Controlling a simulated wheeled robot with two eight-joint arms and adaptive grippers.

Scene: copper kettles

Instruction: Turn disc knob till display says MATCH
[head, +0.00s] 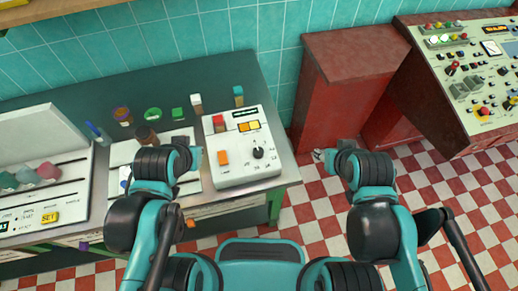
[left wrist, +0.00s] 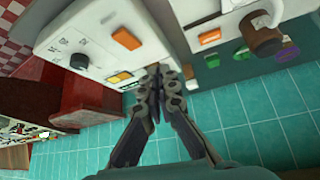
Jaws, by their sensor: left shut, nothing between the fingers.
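A white control box (head: 240,170) stands on the dark bench, with a black round knob (head: 258,152) at its right part and marks around it. The knob also shows in the left wrist view (left wrist: 80,61). A small dark display (head: 245,113) sits at the box's far edge; its text is too small to read. My left gripper (head: 196,158) is just left of the box in the head view, apart from the knob. In the left wrist view its fingers (left wrist: 155,82) are together and empty. My right gripper (head: 319,155) is off the bench to the right; its fingers are too small to judge.
The box also carries an orange button (head: 222,157), a red button (head: 219,122) and yellow buttons (head: 248,126). A red cabinet (head: 340,80) and a console (head: 470,75) stand at right.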

